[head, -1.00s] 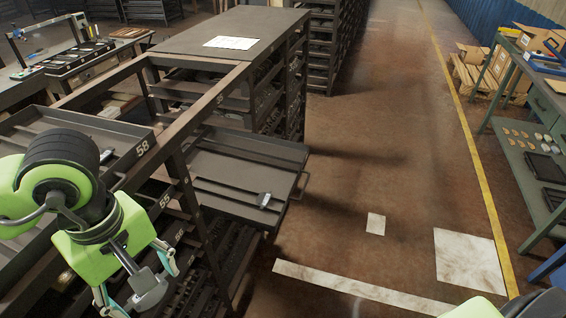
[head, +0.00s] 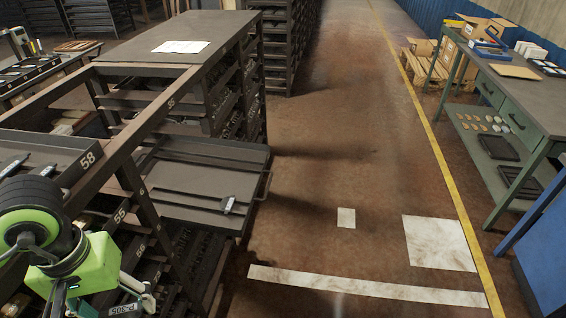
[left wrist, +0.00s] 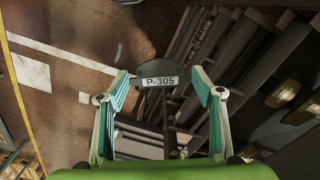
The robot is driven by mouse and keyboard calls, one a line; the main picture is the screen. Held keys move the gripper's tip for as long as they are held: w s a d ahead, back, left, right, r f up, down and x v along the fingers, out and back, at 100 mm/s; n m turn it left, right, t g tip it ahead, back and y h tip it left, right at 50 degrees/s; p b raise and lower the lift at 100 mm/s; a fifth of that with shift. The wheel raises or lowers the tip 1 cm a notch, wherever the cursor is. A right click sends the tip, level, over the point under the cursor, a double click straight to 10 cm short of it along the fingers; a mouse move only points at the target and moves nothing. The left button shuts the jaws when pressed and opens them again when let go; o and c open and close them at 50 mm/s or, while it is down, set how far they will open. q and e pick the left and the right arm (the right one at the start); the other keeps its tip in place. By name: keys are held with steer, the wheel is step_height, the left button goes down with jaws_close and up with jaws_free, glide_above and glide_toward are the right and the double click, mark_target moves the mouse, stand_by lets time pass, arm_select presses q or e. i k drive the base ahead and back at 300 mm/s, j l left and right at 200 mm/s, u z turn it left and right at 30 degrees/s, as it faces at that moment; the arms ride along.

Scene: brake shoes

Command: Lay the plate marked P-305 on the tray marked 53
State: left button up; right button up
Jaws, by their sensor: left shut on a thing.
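The plate marked P-305 (left wrist: 158,68) is dark with a white label, and a stem runs down from it between my fingers in the left wrist view. My left gripper (left wrist: 160,90) is shut on it. In the head view the plate's label (head: 124,309) shows upside down at the bottom left edge, by my left gripper (head: 100,298). A pulled-out tray (head: 190,210) juts from the rack to the upper right of the gripper. I cannot read its number, so I cannot tell whether it is tray 53. My right gripper is not in view.
A tray marked 58 (head: 88,160) lies left of the rack post, with a slot marked 55 (head: 121,213) below. A small tagged part (head: 229,204) lies on the pulled-out tray. A green workbench (head: 520,110) stands at the right. The brown floor between is clear.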

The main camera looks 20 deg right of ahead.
mark_target(245, 164)
steer(key=i+l+z, duration=0.15)
steer(key=z, duration=0.2)
steer(key=i+l+z, duration=0.1)
steer(key=z, duration=0.3)
steer(key=i+l, duration=0.15)
steer(key=i, duration=0.35)
steer(key=i+l, duration=0.15)
steer(key=i, duration=0.4)
